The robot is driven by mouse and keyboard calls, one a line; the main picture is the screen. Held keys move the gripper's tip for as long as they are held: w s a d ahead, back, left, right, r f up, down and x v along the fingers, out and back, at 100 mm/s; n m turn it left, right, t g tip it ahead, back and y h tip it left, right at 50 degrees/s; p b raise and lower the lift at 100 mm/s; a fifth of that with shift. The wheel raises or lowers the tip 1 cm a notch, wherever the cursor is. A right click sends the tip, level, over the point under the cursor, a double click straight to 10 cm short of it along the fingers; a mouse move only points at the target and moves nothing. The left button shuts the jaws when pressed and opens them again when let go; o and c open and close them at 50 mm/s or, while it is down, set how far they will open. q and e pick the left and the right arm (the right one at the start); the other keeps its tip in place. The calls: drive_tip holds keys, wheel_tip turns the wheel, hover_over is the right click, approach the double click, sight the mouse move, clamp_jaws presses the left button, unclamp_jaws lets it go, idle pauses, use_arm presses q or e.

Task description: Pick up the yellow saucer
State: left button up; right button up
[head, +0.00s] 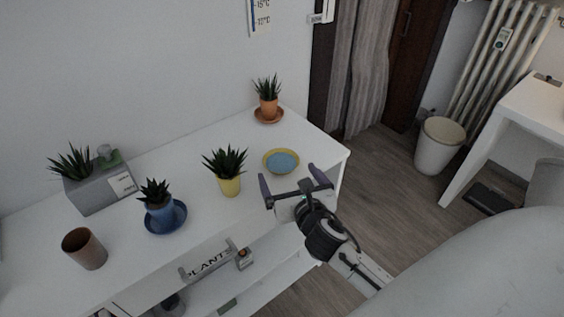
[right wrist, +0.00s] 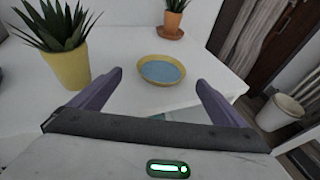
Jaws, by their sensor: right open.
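The yellow saucer (head: 281,161) has a blue inside and lies flat and empty on the white desk, near its right end. In the right wrist view the yellow saucer (right wrist: 162,70) shows beyond and between the two purple fingers. My right gripper (head: 288,182) is open and empty, in front of the saucer and apart from it. The right gripper's fingers also show in the right wrist view (right wrist: 160,88). My left gripper is not in view.
A yellow pot with a plant (head: 229,183) stands left of the saucer. A terracotta pot on a saucer (head: 269,107) stands behind it. A blue pot (head: 160,211), a brown cup (head: 84,248) and a grey planter (head: 98,189) are farther left. The desk's right edge is close.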

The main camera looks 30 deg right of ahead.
sight(284, 170)
drive_tip(key=x, duration=0.6)
drive_tip(key=shift+w+d, duration=0.25)
drive_tip(key=shift+c, duration=0.3)
drive_tip(key=c, duration=1.1)
